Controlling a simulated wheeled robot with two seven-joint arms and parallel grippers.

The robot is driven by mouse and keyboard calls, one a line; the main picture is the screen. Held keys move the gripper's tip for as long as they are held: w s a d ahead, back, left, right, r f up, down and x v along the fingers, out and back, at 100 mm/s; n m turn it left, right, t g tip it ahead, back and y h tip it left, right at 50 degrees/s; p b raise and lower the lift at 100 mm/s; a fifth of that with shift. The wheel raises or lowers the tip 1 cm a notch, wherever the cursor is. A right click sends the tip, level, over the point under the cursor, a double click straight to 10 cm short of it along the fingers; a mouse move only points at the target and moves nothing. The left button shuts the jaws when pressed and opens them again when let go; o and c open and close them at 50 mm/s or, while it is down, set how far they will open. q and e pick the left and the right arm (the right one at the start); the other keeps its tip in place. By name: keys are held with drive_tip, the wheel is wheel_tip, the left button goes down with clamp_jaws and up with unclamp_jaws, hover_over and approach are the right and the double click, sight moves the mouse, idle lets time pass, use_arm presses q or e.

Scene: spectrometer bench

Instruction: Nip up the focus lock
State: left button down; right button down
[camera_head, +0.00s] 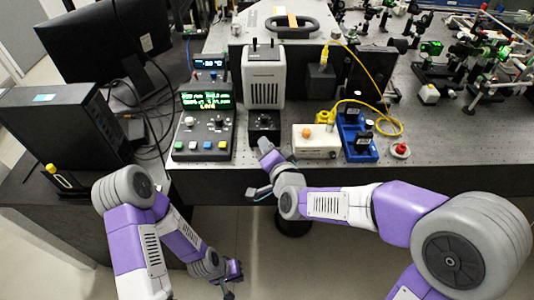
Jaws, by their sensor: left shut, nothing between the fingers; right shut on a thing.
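My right gripper (264,144) is at the bench's front edge, at the lower front of a small black block (264,121). This block stands below a white vented instrument head (264,78). The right fingers are shut on a small part there, which I take for the focus lock; the fingers and hand hide it, so its shape and angle cannot be told. My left gripper (234,270) hangs low in front of the bench, above the floor, shut and empty, away from the block.
A control box (204,132) with a green-lit display stands left of the block. A white box with an orange button (315,141) and a blue tray (357,137) stand to the right. A red-and-white button (400,150) sits near the edge. Open floor lies below.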

drive_tip(key=shift+f+m+t+y, duration=0.2)
drive_tip(key=shift+m+t+y, duration=0.4)
drive_tip(key=shift+m, duration=1)
drive_tip(key=c, duration=1.1)
unclamp_jaws()
